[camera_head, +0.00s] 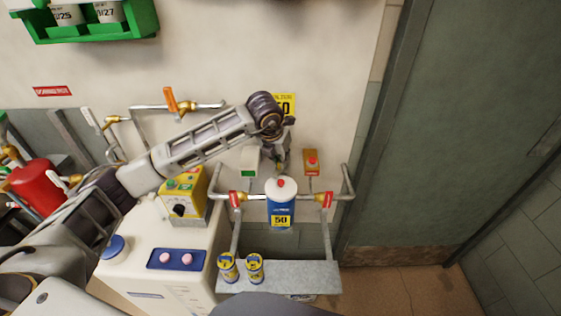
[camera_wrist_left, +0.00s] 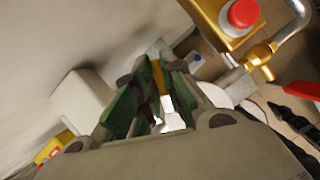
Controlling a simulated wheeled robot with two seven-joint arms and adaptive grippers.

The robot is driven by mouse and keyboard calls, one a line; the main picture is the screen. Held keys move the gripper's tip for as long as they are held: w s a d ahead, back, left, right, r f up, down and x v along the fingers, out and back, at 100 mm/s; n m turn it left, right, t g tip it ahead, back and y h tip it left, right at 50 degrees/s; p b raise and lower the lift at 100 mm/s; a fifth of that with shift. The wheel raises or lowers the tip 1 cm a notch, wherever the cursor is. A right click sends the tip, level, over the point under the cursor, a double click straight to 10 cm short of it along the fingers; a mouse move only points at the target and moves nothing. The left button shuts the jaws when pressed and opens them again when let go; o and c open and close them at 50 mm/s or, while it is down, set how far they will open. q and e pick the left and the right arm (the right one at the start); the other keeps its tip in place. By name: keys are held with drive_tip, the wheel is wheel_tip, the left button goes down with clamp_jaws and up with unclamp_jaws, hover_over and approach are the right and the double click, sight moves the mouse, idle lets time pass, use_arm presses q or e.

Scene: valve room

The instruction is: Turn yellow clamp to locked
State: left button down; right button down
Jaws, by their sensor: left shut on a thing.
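My left gripper (camera_head: 280,162) reaches in from the left and points down just behind the blue canister (camera_head: 281,212) with a white top and red cap. The wrist view shows its green-padded fingers (camera_wrist_left: 158,95) closed around a narrow yellow piece, which I take to be the yellow clamp (camera_wrist_left: 157,73). In the head view the gripper hides the clamp, so I cannot read its angle. My right gripper is not in view.
A pipe with red handles (camera_head: 236,199) (camera_head: 326,199) flanks the canister. An orange box with a red button (camera_head: 311,162) is close right of the gripper. Two small yellow-labelled cans (camera_head: 255,268) (camera_head: 228,267) stand on the grey shelf (camera_head: 300,278). A yellow control box (camera_head: 184,198) stands under my arm.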

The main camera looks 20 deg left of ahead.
use_arm(q)
drive_tip(key=shift+n, duration=0.4)
drive_tip(key=shift+n+y+b, duration=0.3)
drive_tip(key=shift+b, duration=0.1)
drive_tip(key=shift+d+n+y+b, duration=0.1)
drive_tip(key=shift+n+y+b, duration=0.55)
drive_tip(key=shift+n, duration=0.55)
drive_tip(key=shift+n+b, duration=0.45)
drive_tip(key=shift+n, duration=0.35)
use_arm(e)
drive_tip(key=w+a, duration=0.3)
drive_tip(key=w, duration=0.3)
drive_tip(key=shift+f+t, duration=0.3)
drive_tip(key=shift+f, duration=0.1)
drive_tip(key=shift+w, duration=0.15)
use_arm(q)
drive_tip(key=c, duration=1.5)
unclamp_jaws()
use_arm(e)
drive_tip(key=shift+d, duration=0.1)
use_arm(q)
drive_tip(key=shift+r, duration=0.1)
